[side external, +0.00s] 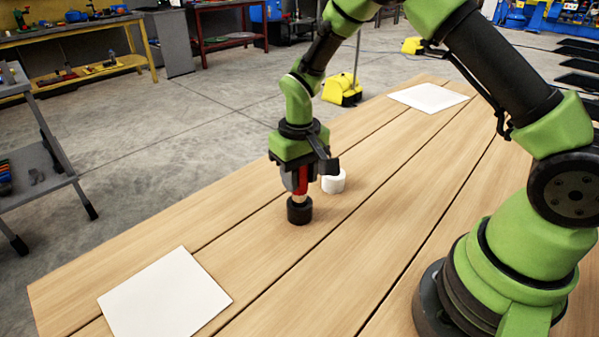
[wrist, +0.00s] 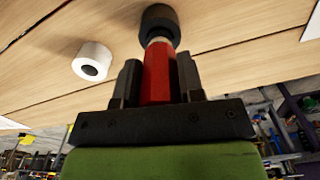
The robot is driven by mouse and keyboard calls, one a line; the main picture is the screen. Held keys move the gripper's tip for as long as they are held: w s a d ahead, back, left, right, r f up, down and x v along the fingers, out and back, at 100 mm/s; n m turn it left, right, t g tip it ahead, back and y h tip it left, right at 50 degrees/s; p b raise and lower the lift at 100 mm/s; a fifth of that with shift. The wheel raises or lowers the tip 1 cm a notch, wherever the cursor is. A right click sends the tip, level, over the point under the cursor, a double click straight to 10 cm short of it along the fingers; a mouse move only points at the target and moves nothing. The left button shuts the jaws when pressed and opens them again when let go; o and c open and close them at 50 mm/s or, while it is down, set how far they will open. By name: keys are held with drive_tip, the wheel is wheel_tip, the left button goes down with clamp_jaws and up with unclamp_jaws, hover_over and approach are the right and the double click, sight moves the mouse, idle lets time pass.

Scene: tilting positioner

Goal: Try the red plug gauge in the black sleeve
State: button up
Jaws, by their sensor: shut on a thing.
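My gripper (wrist: 158,86) is shut on the red plug gauge (wrist: 157,70), which also shows between the fingers in the side external view (side external: 301,181). The black sleeve (side external: 299,211) stands upright on the wooden table, directly below the gauge. In the wrist view the gauge's pale tip meets the opening of the black sleeve (wrist: 160,20). I cannot tell how far the tip is inside the sleeve, since the sleeve's rim and the gauge hide it.
A white sleeve (side external: 333,181) stands close to the right of the black one. White sheets lie on the table at the front left (side external: 165,297) and far right (side external: 429,97). The wooden table (side external: 330,270) is otherwise clear around the sleeves.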

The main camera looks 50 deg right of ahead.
drive_tip(key=shift+f, duration=1.05)
idle(0.4)
idle(0.9)
drive_tip(key=shift+r, duration=3.8)
